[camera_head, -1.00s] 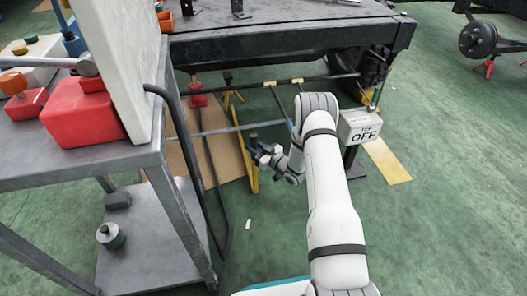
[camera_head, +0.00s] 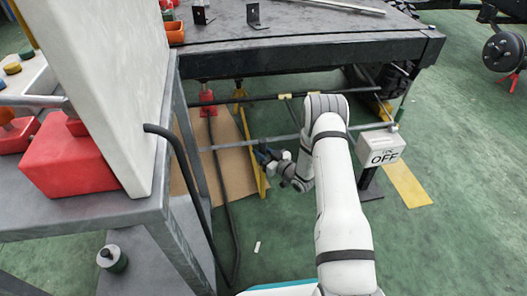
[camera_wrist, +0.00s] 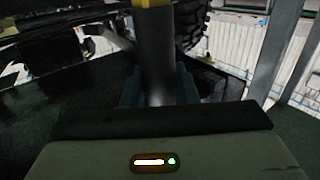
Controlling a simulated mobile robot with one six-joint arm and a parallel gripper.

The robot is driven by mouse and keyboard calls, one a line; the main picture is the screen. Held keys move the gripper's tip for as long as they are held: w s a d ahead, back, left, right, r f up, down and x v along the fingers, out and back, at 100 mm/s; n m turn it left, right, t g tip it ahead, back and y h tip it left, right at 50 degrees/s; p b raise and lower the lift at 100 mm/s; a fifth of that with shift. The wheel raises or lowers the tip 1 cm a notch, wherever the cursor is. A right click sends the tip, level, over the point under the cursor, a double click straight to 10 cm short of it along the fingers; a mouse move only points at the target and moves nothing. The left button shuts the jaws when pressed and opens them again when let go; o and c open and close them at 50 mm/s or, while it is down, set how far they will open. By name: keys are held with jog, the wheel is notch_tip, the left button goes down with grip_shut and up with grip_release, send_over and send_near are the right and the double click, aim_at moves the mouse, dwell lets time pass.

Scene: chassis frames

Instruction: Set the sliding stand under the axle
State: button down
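In the wrist view, a dark upright post (camera_wrist: 158,55) with a yellow band at its top stands between the fingers of my gripper (camera_wrist: 160,92). The fingers lie close against both sides, with no clear gap. I take the post to be part of the sliding stand; its base is hidden. In the head view, my gripper (camera_head: 267,157) is low under the front of the chassis, beside a yellow strip (camera_head: 251,150). The post is hard to make out there. A dark crossbar (camera_head: 320,93), perhaps the axle, runs beneath the chassis (camera_head: 300,62).
A grey box marked OFF (camera_head: 381,149) on a post stands right of my arm. A grey cart (camera_head: 90,220) with red blocks is at left, with a black curved bar (camera_head: 200,200) beside it. A red jack (camera_head: 207,97) is under the chassis. Green floor is open at right.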

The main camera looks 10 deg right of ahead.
jog(key=c, duration=1.2)
grip_release()
jog(key=shift+w+d, duration=0.1)
jog(key=shift+w, duration=0.15)
jog(key=shift+o, duration=0.2)
jog(key=shift+s, duration=0.1)
jog(key=p+v, duration=0.2)
jog(key=v, duration=0.5)
jog(key=shift+s+d, duration=0.25)
jog(key=shift+s, duration=0.05)
